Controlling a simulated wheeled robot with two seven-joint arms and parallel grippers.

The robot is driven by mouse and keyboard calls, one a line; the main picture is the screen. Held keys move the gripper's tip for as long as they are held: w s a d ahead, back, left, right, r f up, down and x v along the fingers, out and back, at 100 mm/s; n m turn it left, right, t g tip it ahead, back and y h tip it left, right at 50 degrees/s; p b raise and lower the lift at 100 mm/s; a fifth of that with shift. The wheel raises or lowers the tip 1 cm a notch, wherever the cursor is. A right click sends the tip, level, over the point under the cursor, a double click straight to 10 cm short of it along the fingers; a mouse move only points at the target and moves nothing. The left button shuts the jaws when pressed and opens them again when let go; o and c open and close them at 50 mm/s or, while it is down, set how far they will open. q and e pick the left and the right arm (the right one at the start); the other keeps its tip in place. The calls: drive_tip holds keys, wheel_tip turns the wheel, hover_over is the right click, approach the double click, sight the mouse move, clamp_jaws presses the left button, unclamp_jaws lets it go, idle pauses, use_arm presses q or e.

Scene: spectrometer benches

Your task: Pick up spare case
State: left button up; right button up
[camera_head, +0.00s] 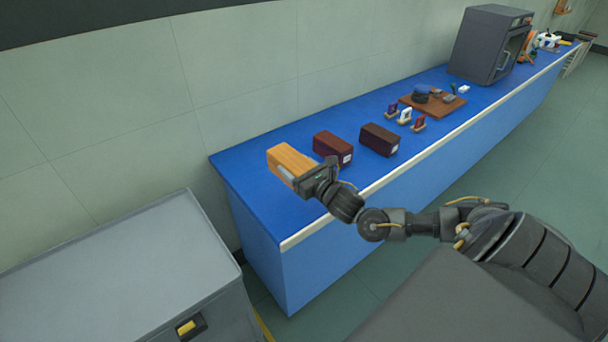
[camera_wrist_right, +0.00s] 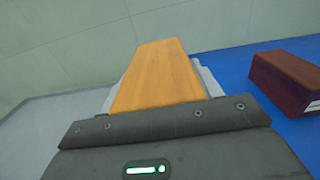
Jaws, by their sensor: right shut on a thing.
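An orange-yellow wooden case (camera_head: 288,159) is at the near left end of the blue bench (camera_head: 248,180). My right gripper (camera_head: 312,178) is at its near end and shut on it. In the right wrist view the case (camera_wrist_right: 160,75) extends away from the gripper (camera_wrist_right: 165,108), between pale fingers at its sides. I cannot tell whether the case touches the bench top. A red-brown case (camera_head: 332,147) and a dark brown case (camera_head: 379,139) stand to its right, each with a white label. The left gripper is not in view.
Several small card holders (camera_head: 405,116), a brown board with tools (camera_head: 432,104) and a grey oven-like instrument (camera_head: 490,44) stand further along the bench. A grey cabinet (camera_head: 120,270) stands at lower left. The wall runs behind the bench.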

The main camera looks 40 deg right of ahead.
drive_tip(key=s+a+r+b, duration=0.1)
drive_tip(key=s+a+r, duration=0.2)
drive_tip(key=a, duration=0.4)
drive_tip(key=shift+s+a+r, duration=0.2)
drive_tip(key=shift+s+a, duration=0.1)
drive_tip(key=shift+s, duration=0.1)
